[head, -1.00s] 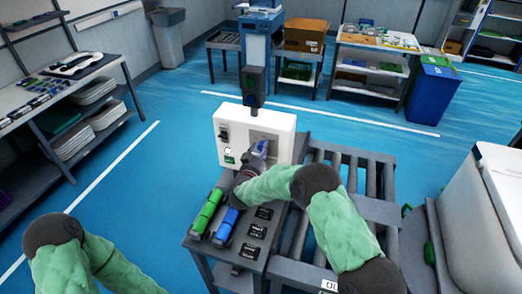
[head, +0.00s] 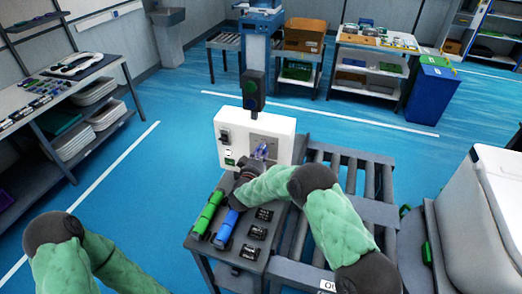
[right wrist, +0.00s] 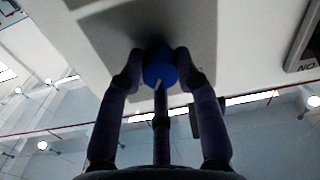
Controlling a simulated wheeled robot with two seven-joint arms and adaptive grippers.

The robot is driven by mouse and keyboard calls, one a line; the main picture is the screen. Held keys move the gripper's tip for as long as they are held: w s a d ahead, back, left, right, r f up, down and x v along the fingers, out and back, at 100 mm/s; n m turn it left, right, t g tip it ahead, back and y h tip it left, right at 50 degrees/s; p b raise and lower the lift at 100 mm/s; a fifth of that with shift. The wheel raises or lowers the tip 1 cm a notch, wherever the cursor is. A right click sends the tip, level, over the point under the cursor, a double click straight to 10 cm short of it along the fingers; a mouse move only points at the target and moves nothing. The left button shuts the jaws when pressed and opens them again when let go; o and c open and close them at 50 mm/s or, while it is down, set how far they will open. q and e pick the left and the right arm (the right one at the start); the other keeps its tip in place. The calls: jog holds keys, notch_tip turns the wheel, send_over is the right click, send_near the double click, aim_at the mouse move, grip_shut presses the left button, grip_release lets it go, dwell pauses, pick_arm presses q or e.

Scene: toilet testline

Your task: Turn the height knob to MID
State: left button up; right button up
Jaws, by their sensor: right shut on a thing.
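The height knob (right wrist: 160,68) is blue and round with a light pointer mark at its lower edge in the right wrist view. It sits on the white control panel (head: 284,126), whose grey plate is behind it. My right gripper (right wrist: 157,66) has a fingertip on each side of the knob and is shut on it. The setting marks around the knob cannot be read. My left arm shows at the lower left of the head view, but its gripper is out of sight.
A green cylinder (head: 207,212) and a blue cylinder (head: 226,228) lie on the bench left of my right arm, with several black labelled blocks (head: 257,233) beside them. A roller conveyor (head: 345,175) is at the right. A switch (head: 224,138) is on the panel's left.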

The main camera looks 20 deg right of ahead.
jog(key=shift+s+f+n+p, duration=0.15)
jog(key=shift+n+p, duration=1.2)
jog(key=shift+n, duration=1.55)
jog(key=shift+f+n, duration=0.1)
jog(key=shift+n, duration=0.2)
jog(key=o, duration=0.9)
jog(key=shift+o, duration=1.2)
jog(key=shift+r, duration=0.2)
jog(key=v, duration=1.2)
jog(key=shift+a+f, duration=0.1)
